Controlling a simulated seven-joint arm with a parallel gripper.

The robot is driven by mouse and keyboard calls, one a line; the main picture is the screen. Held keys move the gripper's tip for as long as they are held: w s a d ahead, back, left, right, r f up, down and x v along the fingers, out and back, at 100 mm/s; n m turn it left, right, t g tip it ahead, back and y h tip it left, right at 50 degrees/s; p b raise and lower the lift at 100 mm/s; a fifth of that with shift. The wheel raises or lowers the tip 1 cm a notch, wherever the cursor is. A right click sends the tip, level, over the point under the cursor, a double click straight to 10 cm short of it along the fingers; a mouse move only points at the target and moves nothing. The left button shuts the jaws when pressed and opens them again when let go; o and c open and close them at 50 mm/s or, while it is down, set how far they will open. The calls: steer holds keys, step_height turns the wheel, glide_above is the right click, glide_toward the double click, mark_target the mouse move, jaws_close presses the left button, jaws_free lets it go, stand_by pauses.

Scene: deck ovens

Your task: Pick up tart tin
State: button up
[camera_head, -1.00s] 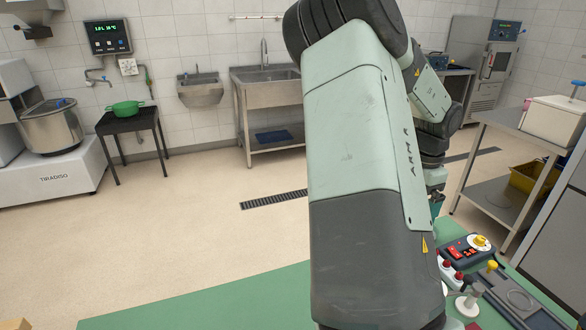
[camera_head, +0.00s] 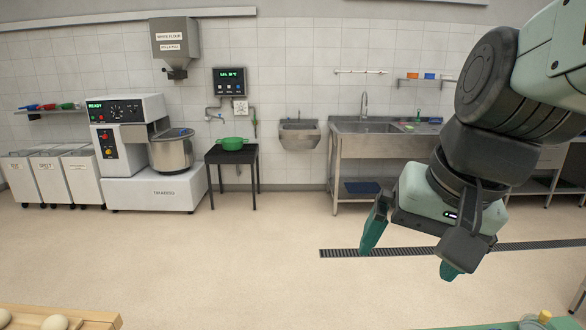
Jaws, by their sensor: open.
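I cannot make out a tart tin in the current view. My gripper (camera_head: 410,260) is at the right, with its two green fingers spread apart and pointing down. Nothing shows between them. It hangs in front of the open floor, and no object is seen touching it.
A wooden tray (camera_head: 98,318) with pale round pieces shows at the bottom left. A mixer (camera_head: 152,188), a black stand (camera_head: 232,156) with a green pot (camera_head: 232,143), and a steel sink table (camera_head: 336,150) stand along the back wall. The floor between is clear.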

steer(key=s+a+r+n+t+h, duration=0.1)
steer(key=s+a+n, duration=0.2)
steer(key=s, duration=0.3)
steer(key=shift+a+n+t, duration=0.25)
steer(key=shift+n+t, duration=0.05)
steer(key=shift+n, duration=0.1)
steer(key=c, duration=0.5)
steer(key=shift+w, duration=0.1)
